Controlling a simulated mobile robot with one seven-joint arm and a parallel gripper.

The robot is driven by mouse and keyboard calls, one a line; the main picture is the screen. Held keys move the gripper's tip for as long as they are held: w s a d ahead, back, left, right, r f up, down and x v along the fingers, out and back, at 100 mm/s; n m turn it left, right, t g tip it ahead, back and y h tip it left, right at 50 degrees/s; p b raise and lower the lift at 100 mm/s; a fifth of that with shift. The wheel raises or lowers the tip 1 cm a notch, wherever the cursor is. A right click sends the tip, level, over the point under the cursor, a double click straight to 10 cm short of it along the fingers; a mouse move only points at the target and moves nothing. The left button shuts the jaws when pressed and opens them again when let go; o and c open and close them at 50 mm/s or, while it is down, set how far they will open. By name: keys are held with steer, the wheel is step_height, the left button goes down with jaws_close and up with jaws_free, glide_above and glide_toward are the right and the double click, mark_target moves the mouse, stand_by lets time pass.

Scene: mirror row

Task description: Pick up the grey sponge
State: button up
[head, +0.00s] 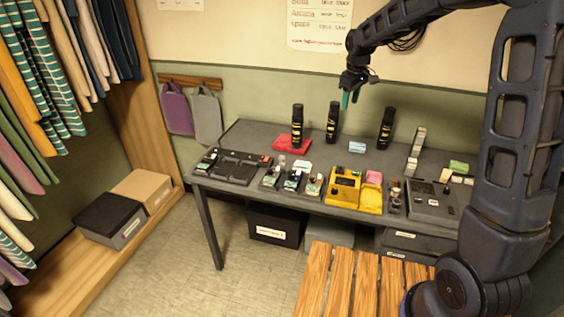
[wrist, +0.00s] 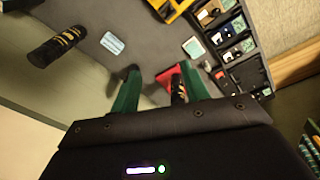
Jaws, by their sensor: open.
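No sponge is plainly grey, so I cannot tell for certain which one it is. A pale, whitish-grey block (head: 302,165) lies on the table left of the middle and shows in the wrist view (wrist: 193,47). A light blue block (head: 357,147) lies farther back, near the middle, and also shows in the wrist view (wrist: 112,42). My gripper (head: 350,99) hangs above the rear of the table, its green fingers apart and empty. In the wrist view the fingers (wrist: 160,70) frame part of the red cloth and a black bottle, which are farther off.
Black bottles stand at the back: one on the red cloth (head: 283,145), one in the middle (head: 332,121), one at right (head: 385,128). A yellow case (head: 343,188), pink block (head: 373,177), green block (head: 459,167) and dark trays (head: 234,167) crowd the table (head: 245,131). A slatted bench (head: 340,284) stands in front.

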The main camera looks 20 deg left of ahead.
steer(key=w+a+f+n+g, duration=0.1)
steer(key=w+a+f+n, duration=0.2)
steer(key=a+f, duration=1)
steer(key=n, duration=0.3)
glide_toward(282, 156)
steer(key=shift+w+d+f+g, duration=0.1)
steer(key=shift+w+g, duration=0.2)
steer(key=shift+w, duration=0.05)
steer(key=shift+f, duration=0.25)
steer(key=f, duration=1)
steer(key=shift+s+a+f, duration=0.15)
steer(key=shift+a+f, duration=0.1)
steer(key=shift+c, duration=0.4)
jaws_close()
